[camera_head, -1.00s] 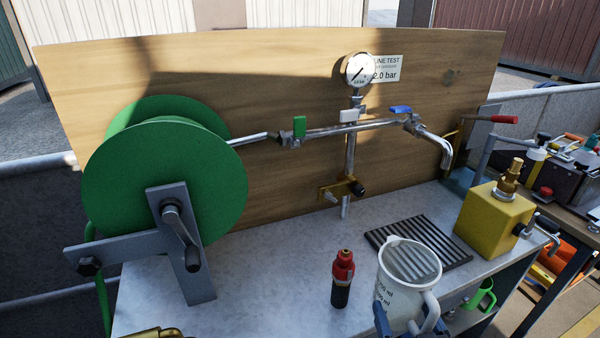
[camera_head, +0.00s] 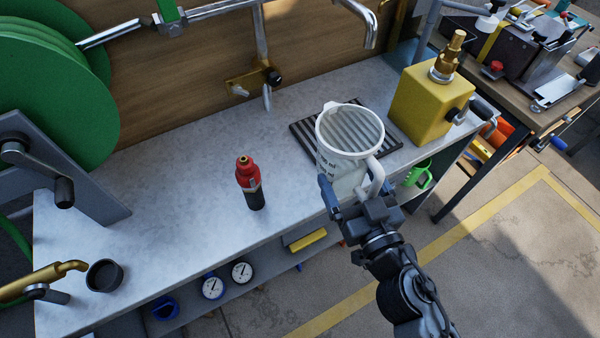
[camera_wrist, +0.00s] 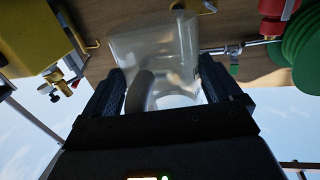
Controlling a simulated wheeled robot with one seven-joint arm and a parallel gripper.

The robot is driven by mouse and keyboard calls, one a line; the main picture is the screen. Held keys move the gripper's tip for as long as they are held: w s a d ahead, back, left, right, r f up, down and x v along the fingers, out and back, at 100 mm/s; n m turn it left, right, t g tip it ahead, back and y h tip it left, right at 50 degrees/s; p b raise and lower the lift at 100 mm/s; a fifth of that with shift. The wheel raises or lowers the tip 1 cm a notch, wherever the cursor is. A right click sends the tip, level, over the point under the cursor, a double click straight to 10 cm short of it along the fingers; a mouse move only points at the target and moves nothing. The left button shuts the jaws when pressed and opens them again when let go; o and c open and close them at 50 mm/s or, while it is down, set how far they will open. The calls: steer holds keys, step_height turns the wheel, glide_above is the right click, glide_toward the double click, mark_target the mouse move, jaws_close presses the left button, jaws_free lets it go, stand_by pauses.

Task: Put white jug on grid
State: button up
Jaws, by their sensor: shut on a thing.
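The white jug (camera_head: 345,150) is a translucent measuring jug with dark volume marks, and it looks upright in the head view. My gripper (camera_head: 350,197) is shut on the jug from its near side. The jug also fills the middle of the wrist view (camera_wrist: 150,45) between my two fingers (camera_wrist: 175,95). The dark slatted grid (camera_head: 305,135) lies on the bench behind the jug, under the curved pipe outlet. The jug overlaps part of the grid in the head view. I cannot tell whether its base touches anything.
A red and black bottle (camera_head: 249,185) stands on the bench left of the jug. A yellow block with a brass fitting (camera_head: 430,100) stands right of the grid. A dark cup (camera_head: 104,275) is at front left. The bench (camera_head: 190,220) between them is clear.

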steer(key=w+a+f+b, duration=0.1)
steer(key=a+f+b, duration=0.1)
steer(key=a, duration=0.1)
steer(key=w+a+f+b, duration=0.1)
steer(key=a+f+b, duration=0.1)
steer(key=a, duration=0.2)
steer(key=a+f+b, duration=0.2)
steer(key=a, duration=0.1)
steer(key=shift+w+a+f, duration=0.15)
steer(key=shift+w+f, duration=0.1)
steer(key=shift+w, duration=0.15)
steer(key=shift+a+f+b, duration=0.1)
steer(key=shift+f+b, duration=1.35)
steer(key=shift+f, duration=0.55)
steer(key=shift+f, duration=0.2)
steer(key=o, duration=0.8)
